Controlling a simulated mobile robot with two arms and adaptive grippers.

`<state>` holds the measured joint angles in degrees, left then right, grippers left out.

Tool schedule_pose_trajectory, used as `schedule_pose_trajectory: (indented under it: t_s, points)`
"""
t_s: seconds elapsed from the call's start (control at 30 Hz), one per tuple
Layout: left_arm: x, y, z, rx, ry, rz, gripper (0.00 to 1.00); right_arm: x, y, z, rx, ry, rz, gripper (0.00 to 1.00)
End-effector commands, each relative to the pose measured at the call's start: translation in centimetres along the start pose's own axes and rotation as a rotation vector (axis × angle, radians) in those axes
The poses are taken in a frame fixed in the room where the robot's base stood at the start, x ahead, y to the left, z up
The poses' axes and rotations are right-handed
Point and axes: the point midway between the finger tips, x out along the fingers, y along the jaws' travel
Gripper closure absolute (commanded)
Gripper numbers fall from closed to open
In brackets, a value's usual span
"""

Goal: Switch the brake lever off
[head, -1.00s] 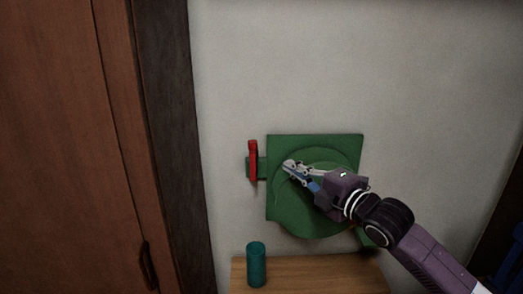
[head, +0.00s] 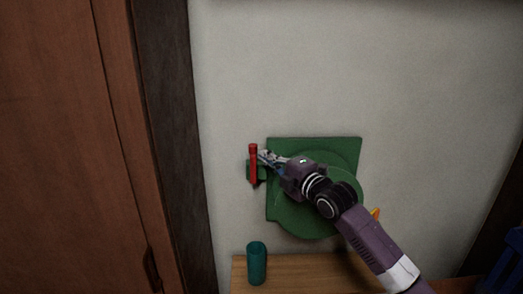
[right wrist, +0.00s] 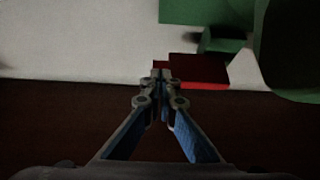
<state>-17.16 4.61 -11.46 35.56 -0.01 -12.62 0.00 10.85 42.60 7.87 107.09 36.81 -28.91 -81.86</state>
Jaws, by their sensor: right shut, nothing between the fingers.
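The brake lever (head: 253,165) is a red upright handle on the left side of a green wall-mounted box (head: 315,147). It looks upright in the head view, and its red body also shows in the right wrist view (right wrist: 203,70) just beyond my fingertips. My right gripper (head: 263,155) is shut and empty, with its tips right beside the lever's upper part. I cannot tell whether the tips touch it. In the right wrist view the closed fingertips (right wrist: 161,75) overlap the lever's near edge. My left gripper is not in view.
A teal cylinder (head: 256,264) stands on a wooden surface (head: 300,268) below the box. A brown wooden door (head: 60,150) with a dark frame is at the left. The pale wall above the box is clear.

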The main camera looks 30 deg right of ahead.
Motion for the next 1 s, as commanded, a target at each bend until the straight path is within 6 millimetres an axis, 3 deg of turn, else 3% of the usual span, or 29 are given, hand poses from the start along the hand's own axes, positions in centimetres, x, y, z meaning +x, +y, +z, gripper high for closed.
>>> schedule_pose_trajectory:
  t_s: [0.3, 1.0]
  points:
    - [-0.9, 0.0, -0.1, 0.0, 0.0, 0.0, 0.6, 2.3, 0.1, 0.0, 0.001, 0.001, 0.002, 1.0]
    - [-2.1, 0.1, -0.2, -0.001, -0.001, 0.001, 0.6, 2.5, 0.3, -0.3, -0.049, 0.001, -0.032, 1.0]
